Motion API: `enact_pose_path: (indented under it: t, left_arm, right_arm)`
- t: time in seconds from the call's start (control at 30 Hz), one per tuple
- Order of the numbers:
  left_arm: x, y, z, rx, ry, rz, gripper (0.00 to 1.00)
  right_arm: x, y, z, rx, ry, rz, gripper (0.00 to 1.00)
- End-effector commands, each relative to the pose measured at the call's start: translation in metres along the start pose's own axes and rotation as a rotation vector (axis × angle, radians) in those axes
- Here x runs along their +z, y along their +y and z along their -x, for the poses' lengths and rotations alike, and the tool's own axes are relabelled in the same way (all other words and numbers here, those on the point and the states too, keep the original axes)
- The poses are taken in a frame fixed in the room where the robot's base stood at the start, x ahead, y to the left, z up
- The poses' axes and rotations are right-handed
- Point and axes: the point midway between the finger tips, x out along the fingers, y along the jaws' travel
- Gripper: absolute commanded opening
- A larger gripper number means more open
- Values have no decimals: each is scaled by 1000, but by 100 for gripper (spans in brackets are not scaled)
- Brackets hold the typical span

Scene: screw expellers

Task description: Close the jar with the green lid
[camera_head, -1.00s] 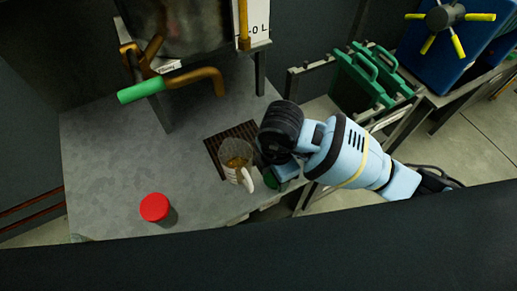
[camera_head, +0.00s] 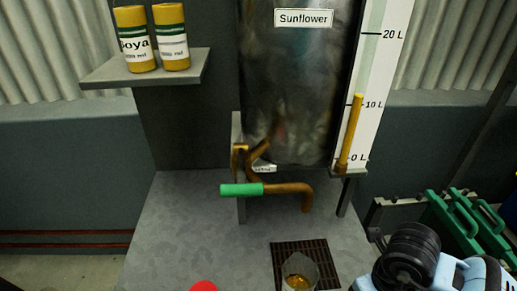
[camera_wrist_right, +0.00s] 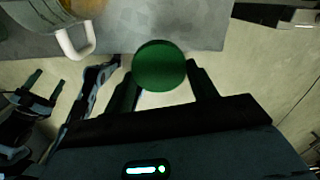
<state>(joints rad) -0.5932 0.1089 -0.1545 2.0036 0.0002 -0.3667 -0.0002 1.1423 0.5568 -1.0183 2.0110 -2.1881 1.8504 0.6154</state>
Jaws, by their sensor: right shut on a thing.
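The green lid (camera_wrist_right: 159,66) is a dark green disc between the fingers of my right gripper (camera_wrist_right: 160,82), which is shut on it. In the head view my right arm comes in at the lower right; the gripper and lid are not visible there. A clear jar (camera_head: 300,270) with amber liquid stands on a dark grate, its mouth uncovered.
A red round thing (camera_head: 204,286) is cut off at the bottom edge. The brown tap pipe (camera_head: 290,188) with a green handle (camera_head: 241,190) hangs above the grate (camera_head: 288,250). A metal tank (camera_head: 297,100) stands behind. The grey table (camera_head: 185,225) is clear on the left.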

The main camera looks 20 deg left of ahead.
Motion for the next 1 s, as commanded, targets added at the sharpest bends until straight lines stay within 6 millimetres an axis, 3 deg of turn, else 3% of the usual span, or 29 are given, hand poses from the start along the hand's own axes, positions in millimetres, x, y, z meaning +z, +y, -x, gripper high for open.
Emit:
enact_pose_path:
  t: [0.47, 1.0]
  left_arm:
    - [5, 1, 3, 1, -11, 2, 68]
    - [-3, 0, -1, 0, 5, -1, 68]
  right_arm:
    - [-20, -23, 32, -2, 2, 968, 36]
    - [-48, -42, 66, 9, 10, 2057, 36]
